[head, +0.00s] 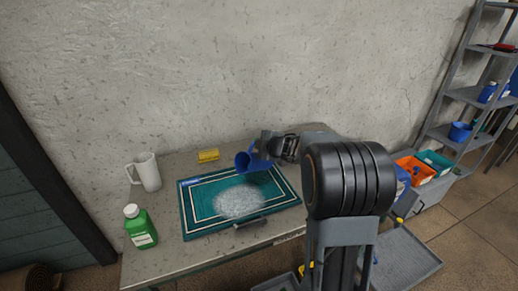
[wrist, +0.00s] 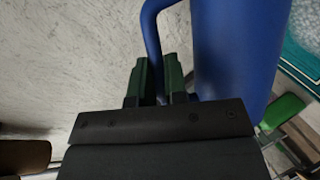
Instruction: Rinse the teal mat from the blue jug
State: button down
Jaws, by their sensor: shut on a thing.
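The teal mat (head: 202,222) lies flat on the grey table, with white border lines and a large pale foamy patch (head: 238,201) near its middle. The blue jug (head: 252,162) is tipped over the mat's back part, its mouth facing left. My gripper (head: 275,147) is at the jug's right side. In the wrist view my gripper (wrist: 157,82) is shut on the jug's handle, and the jug's blue body (wrist: 240,50) fills the right of centre. A corner of the mat (wrist: 305,35) shows at the right there. I cannot make out any water stream.
A white jug (head: 148,172) and a green bottle (head: 140,228) stand left of the mat. A yellow block (head: 208,155) lies behind it. A grey bar (head: 250,222) is at the mat's front edge. Orange (head: 414,170) and teal bins (head: 435,162) and a shelf rack (head: 465,95) are at right.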

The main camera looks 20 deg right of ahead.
jog(key=shift+a+f+b, duration=0.1)
jog(key=shift+f+b, duration=0.05)
jog(key=shift+b, duration=0.5)
jog(key=shift+s+a+f+n+t+b, duration=0.2)
jog(key=shift+s+f+n+t+b, duration=0.15)
jog(key=shift+b, duration=0.9)
jog(key=shift+r+h+b, duration=0.15)
jog(key=shift+h+b, duration=0.15)
jog(key=shift+r, duration=0.1)
jog(key=shift+a+n+b, duration=0.1)
jog(key=shift+n+b, duration=0.15)
jog(key=shift+b, duration=0.05)
jog(key=shift+s+a+f+n+b, duration=0.15)
jog(key=shift+f+b, duration=0.15)
jog(key=shift+b, duration=0.35)
jog(key=shift+a+f+n+b, duration=0.15)
jog(key=shift+f+b, duration=0.1)
jog(key=shift+b, duration=0.35)
jog(key=shift+s+a+f+t+b, duration=0.1)
jog(key=shift+t+b, duration=0.25)
jog(key=shift+b, duration=0.35)
jog(key=shift+r, duration=0.25)
